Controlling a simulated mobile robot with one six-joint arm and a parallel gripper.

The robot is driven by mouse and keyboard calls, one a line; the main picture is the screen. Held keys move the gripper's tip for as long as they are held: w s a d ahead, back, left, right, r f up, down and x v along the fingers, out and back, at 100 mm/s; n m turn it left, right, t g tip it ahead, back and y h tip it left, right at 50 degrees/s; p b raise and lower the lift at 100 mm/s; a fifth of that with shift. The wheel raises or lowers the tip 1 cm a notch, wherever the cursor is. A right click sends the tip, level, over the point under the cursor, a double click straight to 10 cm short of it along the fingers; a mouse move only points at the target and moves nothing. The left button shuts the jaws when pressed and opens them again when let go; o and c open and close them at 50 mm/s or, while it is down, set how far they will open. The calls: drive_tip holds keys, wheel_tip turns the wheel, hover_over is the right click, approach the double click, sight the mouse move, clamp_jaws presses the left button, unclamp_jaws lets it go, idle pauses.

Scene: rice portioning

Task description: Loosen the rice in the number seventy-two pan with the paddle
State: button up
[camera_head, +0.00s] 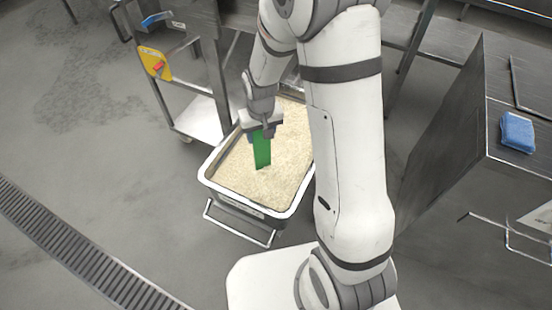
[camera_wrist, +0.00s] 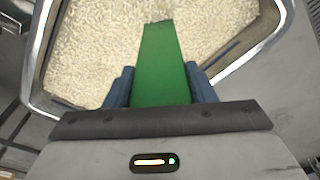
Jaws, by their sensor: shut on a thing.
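A steel pan (camera_head: 205,181) full of pale rice (camera_head: 233,168) stands below my arm, and my arm hides part of its right side. In the wrist view the rice (camera_wrist: 95,45) and the pan's rim (camera_wrist: 40,60) fill the upper part. My gripper (camera_head: 262,132) is over the pan, shut on a green paddle (camera_head: 262,152). The paddle points down and its lower end meets the rice. In the wrist view the paddle (camera_wrist: 162,65) sits between the blue fingers (camera_wrist: 160,88), and its far tip seems to be in the rice. I cannot read a number on the pan.
A steel cart with a white lower shelf (camera_head: 200,118) stands behind the pan on the left. A steel counter at right holds a blue cloth-like item (camera_head: 517,131). A floor drain grate (camera_head: 75,250) runs at lower left. The floor left of the pan is clear.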

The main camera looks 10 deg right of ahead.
drive_tip(key=shift+s+d, duration=1.9)
drive_tip(key=shift+d, duration=0.9)
drive_tip(key=shift+w+a, duration=3.7)
drive_tip(key=shift+a, duration=1.05)
drive_tip(key=s+d+b, duration=0.1)
drive_tip(key=s+d, duration=0.1)
drive_tip(key=s, duration=0.4)
drive_tip(key=shift+s+d, duration=0.15)
drive_tip(key=shift+s, duration=0.25)
wheel_tip(320, 180, up, 16)
drive_tip(key=p, duration=1.1)
drive_tip(key=shift+f, duration=0.15)
